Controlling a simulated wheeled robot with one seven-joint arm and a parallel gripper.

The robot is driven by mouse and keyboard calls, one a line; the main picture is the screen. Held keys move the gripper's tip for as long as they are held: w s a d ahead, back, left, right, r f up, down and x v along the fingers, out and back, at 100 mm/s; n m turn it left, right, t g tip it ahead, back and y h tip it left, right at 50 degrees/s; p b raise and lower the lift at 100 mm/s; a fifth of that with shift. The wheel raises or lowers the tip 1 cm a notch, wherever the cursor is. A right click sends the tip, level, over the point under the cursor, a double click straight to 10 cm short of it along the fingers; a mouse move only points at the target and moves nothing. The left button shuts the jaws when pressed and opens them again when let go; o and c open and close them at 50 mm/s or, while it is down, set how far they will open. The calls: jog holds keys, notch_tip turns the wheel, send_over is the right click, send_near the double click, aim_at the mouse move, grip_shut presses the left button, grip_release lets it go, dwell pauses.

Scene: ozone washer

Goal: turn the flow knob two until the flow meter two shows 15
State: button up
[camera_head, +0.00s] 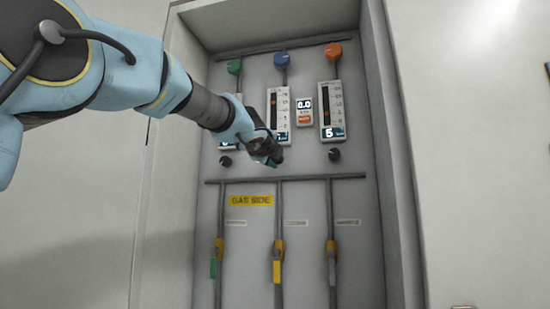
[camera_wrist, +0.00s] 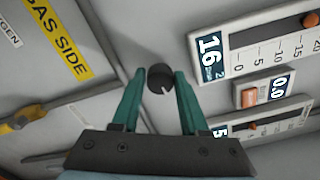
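Flow knob two (camera_wrist: 160,77) is a small round black knob with a white mark, on the grey panel. My gripper (camera_wrist: 160,74) has its two teal fingers apart, with the knob between the fingertips; narrow gaps seem to show at its sides. In the head view my gripper (camera_head: 270,158) is at the panel below the middle meter and hides this knob. Flow meter two (camera_head: 279,108) is the white middle gauge. Its display (camera_wrist: 210,55) reads 16 in the wrist view; my gripper partly covers it in the head view.
Another meter (camera_head: 332,105) at right shows 5, with a black knob (camera_head: 335,154) below it. A small display (camera_head: 304,104) reads 0.0. A left black knob (camera_head: 226,161), a pipe and a yellow GAS SIDE label (camera_head: 251,201) are nearby. Cabinet walls flank the panel.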

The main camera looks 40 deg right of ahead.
jog(key=o, duration=0.4)
jog(key=b+v, duration=0.3)
jog(key=v, duration=0.7)
jog(key=shift+s+a, duration=0.2)
jog(key=shift+a, duration=0.15)
